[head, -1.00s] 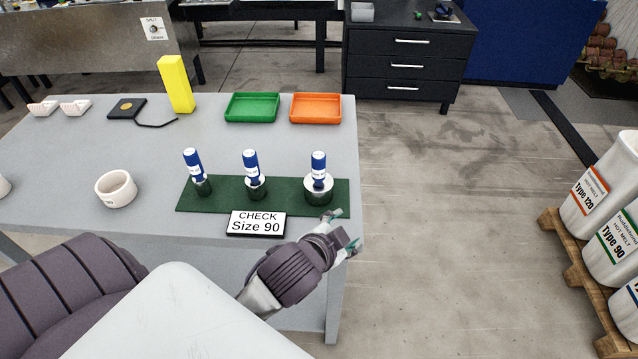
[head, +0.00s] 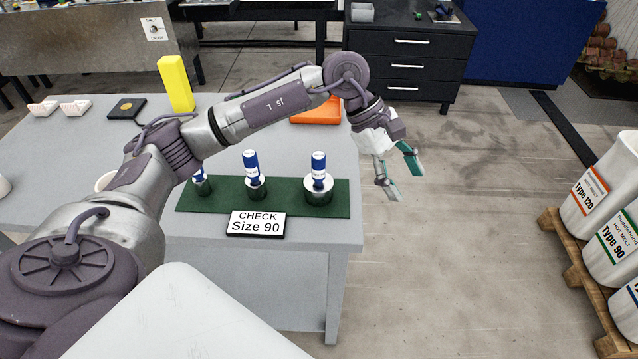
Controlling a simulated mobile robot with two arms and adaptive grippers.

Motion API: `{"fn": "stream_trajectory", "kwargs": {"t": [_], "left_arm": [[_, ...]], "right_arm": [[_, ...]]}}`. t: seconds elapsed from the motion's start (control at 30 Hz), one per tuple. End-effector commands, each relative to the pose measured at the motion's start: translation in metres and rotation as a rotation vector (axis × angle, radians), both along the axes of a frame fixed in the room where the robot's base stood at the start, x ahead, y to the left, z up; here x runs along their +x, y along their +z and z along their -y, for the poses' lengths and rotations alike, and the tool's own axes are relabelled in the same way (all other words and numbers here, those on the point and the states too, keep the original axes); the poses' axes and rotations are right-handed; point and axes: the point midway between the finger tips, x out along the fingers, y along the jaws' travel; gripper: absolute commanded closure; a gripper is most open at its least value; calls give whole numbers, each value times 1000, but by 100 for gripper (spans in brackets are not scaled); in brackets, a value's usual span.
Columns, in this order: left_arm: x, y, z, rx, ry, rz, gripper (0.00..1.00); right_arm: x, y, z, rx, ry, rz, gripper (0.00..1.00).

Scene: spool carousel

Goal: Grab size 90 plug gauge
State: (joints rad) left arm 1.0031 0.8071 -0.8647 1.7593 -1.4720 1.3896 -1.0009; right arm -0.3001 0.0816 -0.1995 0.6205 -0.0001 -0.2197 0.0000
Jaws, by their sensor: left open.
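Three plug gauges with blue handles and metal ends stand upright on a green mat (head: 230,208) on the grey table. The left gauge (head: 202,186) is partly hidden by my left arm. The middle gauge (head: 255,186) and the right gauge (head: 318,192), which has the widest metal end, are in full view. The size marks on their labels are too small to read. A sign (head: 256,224) at the mat's front edge reads "CHECK Size 90". My left gripper (head: 402,177) is open and empty, beyond the table's right edge and to the right of the gauges. My right gripper is not in view.
An orange tray (head: 316,112) lies behind the mat, partly behind my arm. A yellow block (head: 175,84) stands at the back of the table (head: 75,150). A black drawer cabinet (head: 405,70) stands behind. White containers (head: 612,235) stand on a pallet at right.

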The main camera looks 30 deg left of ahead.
Motion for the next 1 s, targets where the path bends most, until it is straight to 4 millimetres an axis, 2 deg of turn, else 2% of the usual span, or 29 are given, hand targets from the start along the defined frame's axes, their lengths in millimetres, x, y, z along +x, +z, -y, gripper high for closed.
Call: {"fn": "stream_trajectory", "kwargs": {"t": [0.03,0.1,0.2,0.3,0.43,0.8,1.0], "left_arm": [[10,3,-40,151,-8,26,39],[15,8,-87,327,-21,27,39],[15,19,-141,511,-21,6,39],[12,29,-173,616,-16,-22,39],[9,27,-188,667,-15,-41,39],[9,-39,-188,667,-16,-43,39],[9,-53,-187,665,-16,-40,39]], "right_arm": [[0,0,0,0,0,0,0],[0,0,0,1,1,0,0],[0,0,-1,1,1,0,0],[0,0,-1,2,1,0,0],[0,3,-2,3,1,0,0],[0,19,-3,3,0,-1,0],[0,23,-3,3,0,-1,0]]}}
